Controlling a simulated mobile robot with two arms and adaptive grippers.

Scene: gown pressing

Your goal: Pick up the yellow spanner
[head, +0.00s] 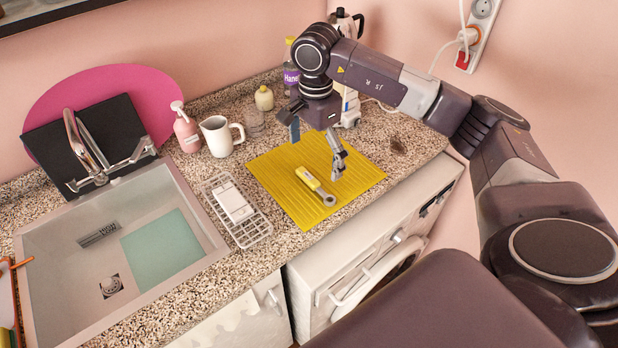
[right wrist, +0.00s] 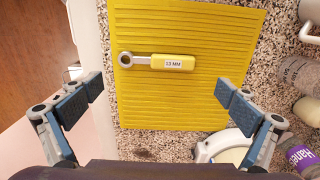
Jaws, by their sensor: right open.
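The yellow spanner (head: 313,184) lies flat on a ribbed yellow mat (head: 277,176) on the counter. It has a yellow handle and a grey ring end. In the right wrist view the spanner (right wrist: 172,62) shows a white label reading "13 MM", with its ring end to the left. My right gripper (head: 317,150) is above the mat, behind and over the spanner in the head view. In the right wrist view its fingers (right wrist: 160,92) are wide apart and empty, with the spanner ahead of them and not touched. My left gripper is not in view.
A wire rack (head: 250,235) with a white block stands left of the mat, beside the sink (head: 50,245). A white jug (head: 217,137), pink soap bottle (head: 186,130), yellow jar (head: 264,98) and purple-labelled bottle (head: 291,78) stand behind. The counter's front edge is close to the mat.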

